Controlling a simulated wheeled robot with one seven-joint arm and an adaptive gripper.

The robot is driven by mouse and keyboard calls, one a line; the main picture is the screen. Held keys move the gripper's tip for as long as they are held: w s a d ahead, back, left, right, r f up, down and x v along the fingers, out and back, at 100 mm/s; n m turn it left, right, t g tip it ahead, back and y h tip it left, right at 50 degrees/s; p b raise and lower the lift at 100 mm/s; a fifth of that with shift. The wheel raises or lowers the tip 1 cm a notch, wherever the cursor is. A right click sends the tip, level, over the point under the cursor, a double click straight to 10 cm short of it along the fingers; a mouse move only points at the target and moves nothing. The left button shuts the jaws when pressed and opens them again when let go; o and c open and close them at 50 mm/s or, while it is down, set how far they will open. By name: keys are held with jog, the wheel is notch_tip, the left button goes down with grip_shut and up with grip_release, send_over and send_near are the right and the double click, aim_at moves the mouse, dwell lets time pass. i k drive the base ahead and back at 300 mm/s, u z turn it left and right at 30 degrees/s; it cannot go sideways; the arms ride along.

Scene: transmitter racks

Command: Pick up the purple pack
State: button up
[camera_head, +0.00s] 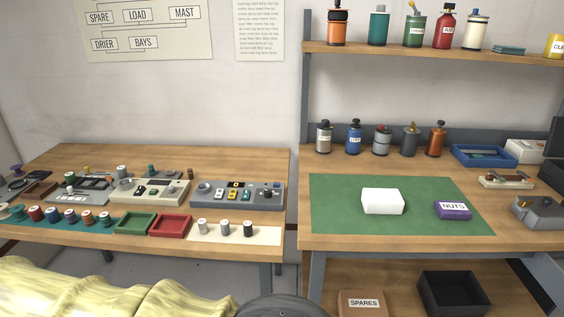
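The purple pack (452,213) is a small purple box with a white label reading "NUTS". It lies flat near the right end of the green mat (335,205) on the right-hand bench. A plain white box (382,208) lies on the same mat, to the left of the pack with a gap between them. My gripper is not in view. A dark rounded shape shows at the bottom edge, and I cannot tell what it is.
Several bottles (382,140) stand behind the mat, with a blue tray (478,155) to their right. A grey device (541,210) stands right of the mat. A shelf (420,52) with canisters hangs above. The left bench (80,158) holds control panels and spools.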

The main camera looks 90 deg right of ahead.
aim_at(446, 210)
jog(key=i, duration=0.4)
jog(key=z, duration=4)
